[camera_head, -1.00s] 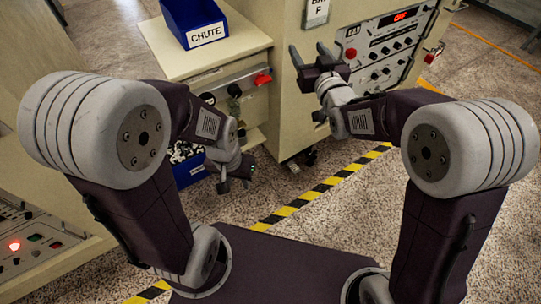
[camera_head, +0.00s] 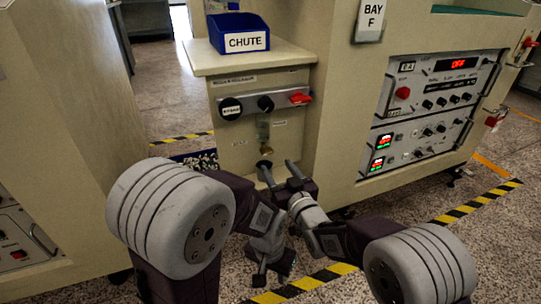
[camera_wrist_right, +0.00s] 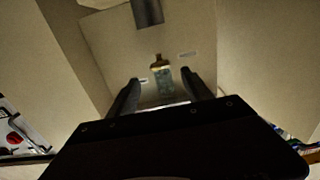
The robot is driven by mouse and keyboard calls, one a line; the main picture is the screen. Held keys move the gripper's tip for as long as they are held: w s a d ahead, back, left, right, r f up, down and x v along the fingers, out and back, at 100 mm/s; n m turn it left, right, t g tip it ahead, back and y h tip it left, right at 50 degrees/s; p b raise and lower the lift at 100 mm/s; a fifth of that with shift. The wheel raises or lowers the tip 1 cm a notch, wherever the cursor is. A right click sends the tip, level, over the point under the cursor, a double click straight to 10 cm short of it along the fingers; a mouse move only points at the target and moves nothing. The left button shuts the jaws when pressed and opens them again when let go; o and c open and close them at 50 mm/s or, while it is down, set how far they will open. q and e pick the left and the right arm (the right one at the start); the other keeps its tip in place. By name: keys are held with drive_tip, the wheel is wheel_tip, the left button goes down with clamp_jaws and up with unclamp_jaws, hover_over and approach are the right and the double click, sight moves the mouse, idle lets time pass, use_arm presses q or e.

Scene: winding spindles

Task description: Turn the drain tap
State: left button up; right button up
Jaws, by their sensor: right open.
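A small brass fitting (camera_head: 264,132), which looks like the drain tap, is on the cabinet front below the knob panel. It also shows in the right wrist view as a brass top (camera_wrist_right: 158,60) with a dull bluish part below it. My right gripper (camera_head: 280,172) is open and empty, pointing at the cabinet below the fitting. In the right wrist view its fingers (camera_wrist_right: 161,77) are spread, with the fitting between them in the picture; I cannot tell how far off it is. My left gripper (camera_head: 271,273) hangs low near the floor, with its opening unclear.
Above the fitting are a panel (camera_head: 250,107) with black knobs and a red handle (camera_head: 300,98). A blue CHUTE bin (camera_head: 239,44) stands on the cabinet top. The Bay F machine (camera_head: 340,120) stands to the right. Floor is open in front of it.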

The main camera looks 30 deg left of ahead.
sight(269, 154)
drive_tip(key=x, duration=0.6)
drive_tip(key=shift+w+a, duration=0.25)
drive_tip(key=shift+a, duration=0.05)
clamp_jaws()
use_arm(q)
wheel_tip(269, 154, up, 2)
drive_tip(key=shift+r, duration=0.1)
